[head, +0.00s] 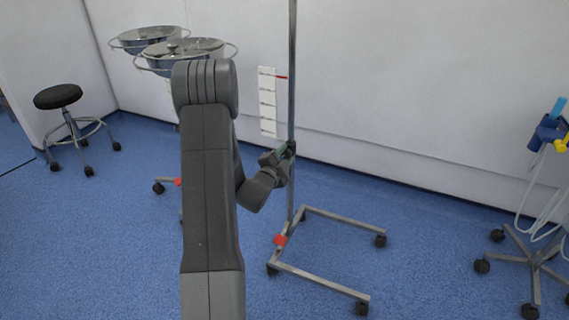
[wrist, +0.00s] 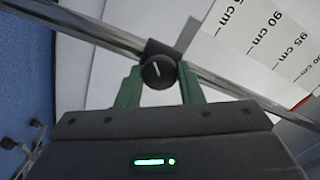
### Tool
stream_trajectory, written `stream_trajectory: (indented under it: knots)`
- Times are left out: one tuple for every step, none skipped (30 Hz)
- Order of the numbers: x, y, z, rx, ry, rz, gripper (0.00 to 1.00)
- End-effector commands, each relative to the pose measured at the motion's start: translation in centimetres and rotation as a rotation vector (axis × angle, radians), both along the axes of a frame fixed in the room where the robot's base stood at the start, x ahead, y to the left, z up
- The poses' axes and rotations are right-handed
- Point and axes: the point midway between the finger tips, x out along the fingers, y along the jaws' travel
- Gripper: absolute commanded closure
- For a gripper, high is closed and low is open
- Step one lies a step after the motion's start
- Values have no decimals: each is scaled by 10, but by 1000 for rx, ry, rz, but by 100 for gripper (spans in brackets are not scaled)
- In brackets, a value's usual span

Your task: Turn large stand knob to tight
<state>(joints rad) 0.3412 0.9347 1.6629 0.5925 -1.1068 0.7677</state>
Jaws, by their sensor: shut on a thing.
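The large stand knob (wrist: 158,72) is round and black with a white pointer line, on a black clamp around the metal pole. In the wrist view it sits between the green fingers of my gripper (wrist: 160,86), which are shut on it from both sides. The pointer line is nearly upright in that view, tilted slightly. In the head view my gripper (head: 285,152) is at the pole (head: 292,90) of the wheeled stand, and my arm and gripper hide the knob there.
A white height scale (head: 267,102) is beside the pole. The stand's wheeled base (head: 325,278) has a red part (head: 281,240) low down. A basin stand (head: 180,52) and a black stool (head: 58,96) are at left, a wheeled device (head: 550,133) at right.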

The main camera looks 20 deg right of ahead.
Motion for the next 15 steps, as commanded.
stream_trajectory:
  knots:
    - [0,0,-1,29,-32,0,89]
    - [0,0,-1,47,-53,0,89]
    - [0,0,-1,71,-82,0,89]
    - [0,0,-1,90,-104,0,89]
    - [0,0,0,108,-126,0,89]
    - [0,0,0,133,-155,0,89]
    - [0,0,0,151,-176,0,89]
    - [0,0,0,170,-198,0,89]
    - [0,0,0,194,-226,0,89]
    - [0,0,0,213,-248,0,89]
    - [0,0,0,231,-269,0,89]
    - [0,-1,-1,256,-298,0,89]
    - [0,0,-1,275,-320,0,89]
    - [0,0,-1,293,-342,0,89]
    - [0,-1,-1,318,-371,0,89]
